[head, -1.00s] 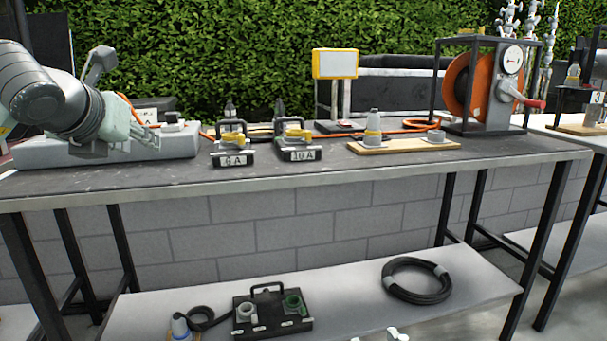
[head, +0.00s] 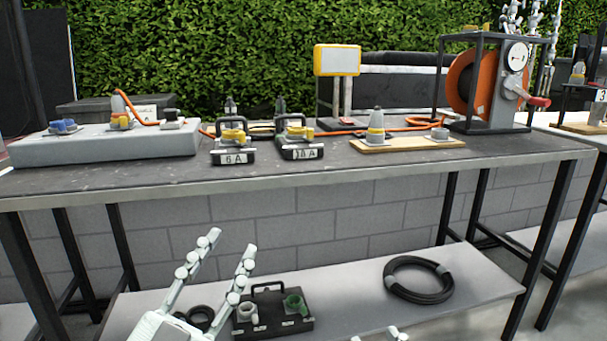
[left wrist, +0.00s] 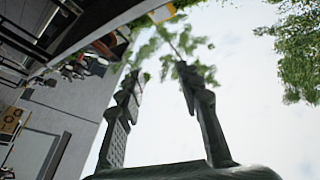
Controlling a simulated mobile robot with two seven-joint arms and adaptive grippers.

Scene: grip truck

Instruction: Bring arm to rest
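My left gripper (head: 232,259) is low in front of the table in the head view, its fingers pointing up and apart with nothing between them. It hides part of the lower shelf and the cable there. In the left wrist view the two fingers (left wrist: 158,80) are also spread and empty, with sky and leaves behind them. At the bottom edge of the head view, a small pale tip (head: 393,334) shows, which looks like part of my right gripper; its opening cannot be made out.
The grey table (head: 300,182) carries a grey block (head: 105,146) with sockets, the 6 A box (head: 233,157), the 10 A box (head: 302,152), a wooden board (head: 405,145) and an orange cable reel (head: 471,85). The shelf below holds a black socket box (head: 271,316) and a coiled cable (head: 418,280).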

